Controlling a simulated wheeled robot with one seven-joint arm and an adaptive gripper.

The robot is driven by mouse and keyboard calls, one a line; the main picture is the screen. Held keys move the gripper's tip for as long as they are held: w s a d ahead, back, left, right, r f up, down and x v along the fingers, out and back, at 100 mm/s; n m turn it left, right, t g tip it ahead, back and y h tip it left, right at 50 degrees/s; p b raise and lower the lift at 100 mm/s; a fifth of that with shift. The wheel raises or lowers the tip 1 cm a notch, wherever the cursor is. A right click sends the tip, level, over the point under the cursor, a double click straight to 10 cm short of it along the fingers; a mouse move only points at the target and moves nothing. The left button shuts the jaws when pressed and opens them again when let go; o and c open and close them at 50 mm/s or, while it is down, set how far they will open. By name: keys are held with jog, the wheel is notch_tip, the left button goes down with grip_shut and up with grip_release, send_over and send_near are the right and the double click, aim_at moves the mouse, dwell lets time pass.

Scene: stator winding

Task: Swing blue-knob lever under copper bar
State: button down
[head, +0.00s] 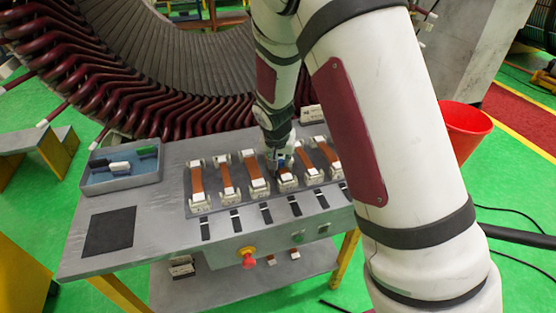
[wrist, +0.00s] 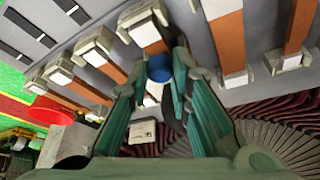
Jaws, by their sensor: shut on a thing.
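My gripper (head: 276,163) is over the row of copper bars on the grey bench. In the wrist view its two green fingers (wrist: 160,73) stand on either side of the blue knob (wrist: 160,67) and are shut on it. The knob lies close to a copper bar (wrist: 156,48) with white end blocks. The lever's arm below the knob is mostly hidden by the fingers, and I cannot tell whether it lies under the bar. In the head view my gripper hides much of this bar's far end.
More copper bars (head: 197,180) in pale holders stand close on both sides. A blue-grey tray (head: 122,182) with small parts is at the bench's left. A red emergency button (head: 249,262) is on the front. The large stator (head: 140,70) rises behind; a red bucket (head: 464,125) is right.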

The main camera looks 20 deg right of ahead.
jog(key=d+n, duration=0.1)
jog(key=n+y, duration=0.1)
jog(key=n, duration=0.1)
jog(key=shift+w+d+n+t, duration=0.3)
jog(key=shift+d+t, duration=0.05)
jog(key=shift+t, duration=0.05)
jog(key=n, duration=0.1)
jog(key=n+y, duration=0.1)
jog(key=shift+w+d+n, duration=0.25)
jog(key=shift+d+n, duration=0.05)
jog(key=shift+d, duration=0.1)
jog(key=n+y, duration=0.1)
jog(key=w+n+p, duration=0.1)
jog(key=n, duration=0.1)
jog(key=shift+d+y+p, duration=0.3)
jog(key=shift+d+y, duration=0.05)
jog(key=shift+y, duration=0.05)
jog(key=shift+w+d+n+g+y, duration=0.1)
jog(key=shift+w+n+g+y, duration=0.15)
jog(key=shift+n, duration=0.6)
jog(key=shift+w+d+n+g+y, duration=0.15)
jog(key=shift+w+n+y, duration=0.15)
jog(key=shift+n, duration=0.55)
jog(key=shift+a, duration=0.15)
jog(key=c, duration=1.5)
grip_release()
jog(key=shift+o, duration=0.2)
jog(key=shift+r, duration=0.1)
